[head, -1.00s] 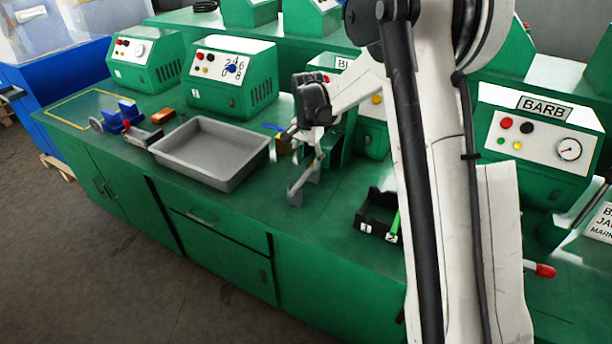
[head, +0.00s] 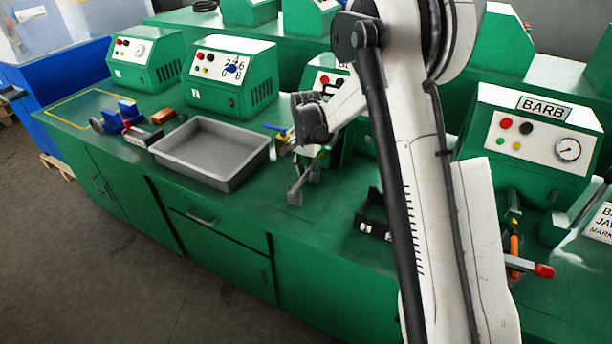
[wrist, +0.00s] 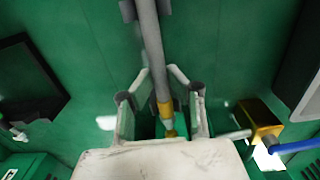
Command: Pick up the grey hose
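The grey hose (wrist: 150,50) runs from the top edge to the middle of the wrist view and ends in a yellow fitting (wrist: 165,110). Dark grey pieces flank it near the top, perhaps a holder. My gripper (wrist: 160,95) is open, with one finger on each side of the hose and visible gaps between. I cannot tell how far above or around the hose the fingertips are. In the head view my gripper (head: 302,150) is low over the bench, right of the tray, and grey upright pieces (head: 297,188) show just below it. The hose is mostly hidden there.
A grey tray (head: 180,175) lies left of my gripper. A yellow block (wrist: 258,118) and a blue-handled tool (wrist: 298,143) are close on the right in the wrist view. A black holder (head: 372,222) stands to the right. Green machines (head: 232,80) line the back.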

